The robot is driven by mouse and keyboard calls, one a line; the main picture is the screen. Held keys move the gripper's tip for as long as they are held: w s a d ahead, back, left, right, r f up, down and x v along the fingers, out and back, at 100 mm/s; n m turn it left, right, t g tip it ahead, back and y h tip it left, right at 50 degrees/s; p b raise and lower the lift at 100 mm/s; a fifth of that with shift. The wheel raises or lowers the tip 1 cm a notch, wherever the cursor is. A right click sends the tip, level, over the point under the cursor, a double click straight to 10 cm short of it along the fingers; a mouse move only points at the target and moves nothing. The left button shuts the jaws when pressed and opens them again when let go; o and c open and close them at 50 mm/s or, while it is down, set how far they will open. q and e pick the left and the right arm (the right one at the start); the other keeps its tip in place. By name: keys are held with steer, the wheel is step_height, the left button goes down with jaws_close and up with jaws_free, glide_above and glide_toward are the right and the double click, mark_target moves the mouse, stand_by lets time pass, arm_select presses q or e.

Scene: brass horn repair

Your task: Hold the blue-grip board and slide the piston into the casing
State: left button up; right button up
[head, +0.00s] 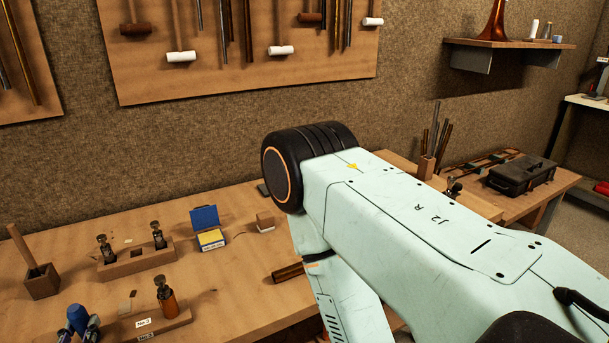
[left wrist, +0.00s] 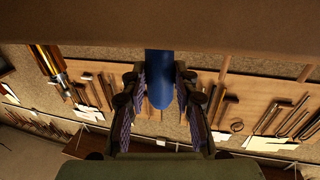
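A wooden board (head: 178,322) with white labels, one reading "No.3", lies at the lower left of the head view. An upright copper-coloured cylinder, apparently the casing (head: 170,307), stands on it, with a dark metal part (head: 163,284) at its top. I cannot tell whether that part is the piston or how deep it sits. The blue grip (head: 77,316) is at the board's left; it also shows in the left wrist view (left wrist: 160,85). My left gripper (head: 79,328) is around it, its fingers against both sides. My right gripper is hidden.
Behind the board stands a wooden rack (head: 137,262) with two metal valve parts. A blue-lidded box (head: 208,238), a small wooden block (head: 265,221) and a wooden holder (head: 41,283) stand nearby. My right arm covers the bench's middle and right.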

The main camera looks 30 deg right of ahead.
arm_select(q)
steer(key=o, duration=0.5)
steer(key=v, duration=1.2)
steer(key=s+a+f+n+g+y, duration=0.1)
steer(key=s+a+f+g+y, duration=0.1)
steer(key=s+f+g, duration=0.5)
steer(key=s+a+f+n+g+y, duration=0.15)
steer(key=s+f, duration=0.25)
steer(key=f, duration=0.4)
steer(key=s+a+f+n+g+y+b, duration=0.1)
steer(key=s+g, duration=0.3)
steer(key=s, duration=0.5)
steer(key=s+a+f+g+y+b, duration=0.1)
steer(key=s+a+g+b, duration=0.1)
steer(key=s, duration=0.7)
steer(key=shift+a+f+n+g, duration=0.3)
steer(key=shift+a+g, duration=0.2)
steer(key=shift+g, duration=0.75)
